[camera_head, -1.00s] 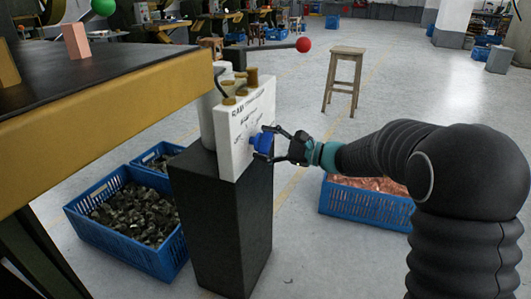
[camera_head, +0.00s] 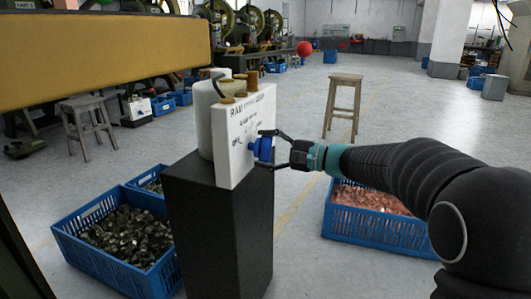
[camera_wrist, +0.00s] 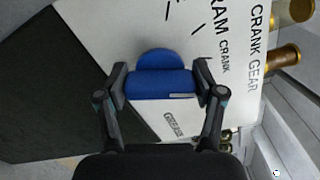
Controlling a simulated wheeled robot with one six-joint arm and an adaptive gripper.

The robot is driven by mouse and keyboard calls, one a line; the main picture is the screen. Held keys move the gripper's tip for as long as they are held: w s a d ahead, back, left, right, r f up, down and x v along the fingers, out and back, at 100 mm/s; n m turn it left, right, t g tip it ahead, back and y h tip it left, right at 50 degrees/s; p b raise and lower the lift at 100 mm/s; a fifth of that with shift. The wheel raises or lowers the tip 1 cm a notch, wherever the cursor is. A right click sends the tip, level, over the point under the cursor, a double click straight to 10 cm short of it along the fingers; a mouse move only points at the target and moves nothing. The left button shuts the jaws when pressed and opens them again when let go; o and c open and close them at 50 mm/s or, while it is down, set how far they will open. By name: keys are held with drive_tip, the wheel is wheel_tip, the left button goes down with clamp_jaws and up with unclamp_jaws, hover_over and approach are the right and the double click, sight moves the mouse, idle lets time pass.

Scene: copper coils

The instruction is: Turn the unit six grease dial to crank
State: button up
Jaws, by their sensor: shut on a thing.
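The blue grease dial (camera_head: 262,148) sits on the front of a white panel (camera_head: 236,160) with black lettering. The panel stands on a dark pedestal (camera_head: 215,230). My gripper (camera_head: 268,149) reaches in from the right and is shut on the dial. In the wrist view the dial (camera_wrist: 160,82) lies between the two fingers of my gripper (camera_wrist: 160,86), one finger on each side. The words RAM, CRANK and CRANK GEAR show on the panel (camera_wrist: 215,80). A pale mark shows on the dial's edge. Part of the lettering is hidden by the dial and fingers.
A blue crate of dark metal pieces (camera_head: 75,250) stands left of the pedestal. A blue crate of copper pieces (camera_head: 345,225) stands right, below my arm. A wooden stool (camera_head: 345,78) stands behind on open floor. Brass fittings (camera_head: 252,80) rise behind the panel.

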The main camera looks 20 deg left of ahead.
drive_tip(key=o, duration=1.2)
drive_tip(key=shift+c, duration=0.2)
drive_tip(key=s+d, duration=0.1)
drive_tip(key=d, duration=1.1)
drive_tip(key=shift+a, duration=0.1)
